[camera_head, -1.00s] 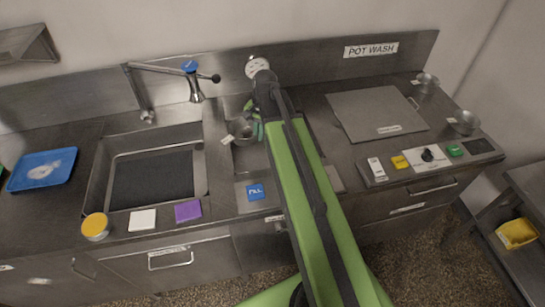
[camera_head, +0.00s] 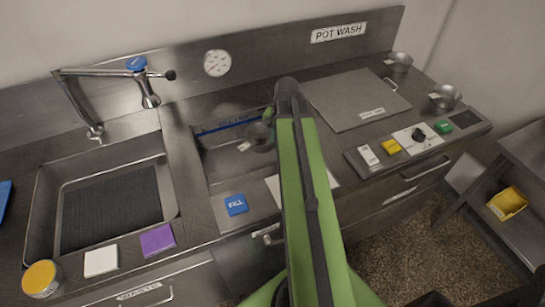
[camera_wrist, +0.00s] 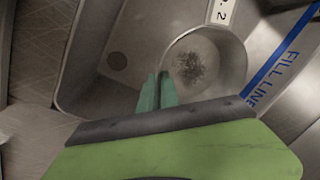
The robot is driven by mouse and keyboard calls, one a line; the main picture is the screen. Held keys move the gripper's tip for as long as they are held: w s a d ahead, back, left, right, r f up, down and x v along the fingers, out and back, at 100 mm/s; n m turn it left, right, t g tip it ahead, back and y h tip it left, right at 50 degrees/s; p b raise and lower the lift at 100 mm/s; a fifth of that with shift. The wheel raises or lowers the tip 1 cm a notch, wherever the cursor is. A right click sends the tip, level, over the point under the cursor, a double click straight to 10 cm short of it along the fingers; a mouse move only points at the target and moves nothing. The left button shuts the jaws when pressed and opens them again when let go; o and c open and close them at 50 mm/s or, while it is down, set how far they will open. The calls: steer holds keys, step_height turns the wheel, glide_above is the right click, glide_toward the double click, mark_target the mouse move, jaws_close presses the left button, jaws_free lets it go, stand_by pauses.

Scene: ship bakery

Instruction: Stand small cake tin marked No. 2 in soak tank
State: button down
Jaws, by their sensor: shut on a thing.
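The small cake tin (camera_head: 261,137) is a round grey metal tin with a white tag. Its tag, partly cut off in the wrist view, ends in "2"; the tin's inside (camera_wrist: 205,62) faces that camera. My gripper (camera_wrist: 157,92) has its green fingers shut on the tin's wall. In the head view my gripper (camera_head: 269,115) is partly hidden by my arm. The soak tank (camera_head: 212,168) is a rectangular metal basin with a blue fill line on its inner wall. The tin is over or within the tank's opening; I cannot tell whether it touches the floor.
A sink (camera_head: 40,205) with a tap (camera_head: 150,95) lies left of the tank. A blue FILL button (camera_head: 236,204) is in front. A flat lid (camera_head: 355,98), two metal tins (camera_head: 400,63) (camera_head: 445,98) and a switch panel (camera_head: 410,142) are at right.

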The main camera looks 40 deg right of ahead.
steer(key=shift+f, duration=0.1)
steer(key=shift+f+b, duration=2.3)
steer(key=shift+f, duration=0.1)
steer(key=c, duration=1.6)
jaws_free()
steer(key=shift+r, duration=0.15)
step_height(320, 180, up, 13)
steer(key=s+d+p, duration=0.1)
steer(key=p, duration=1.2)
steer(key=shift+s, duration=0.3)
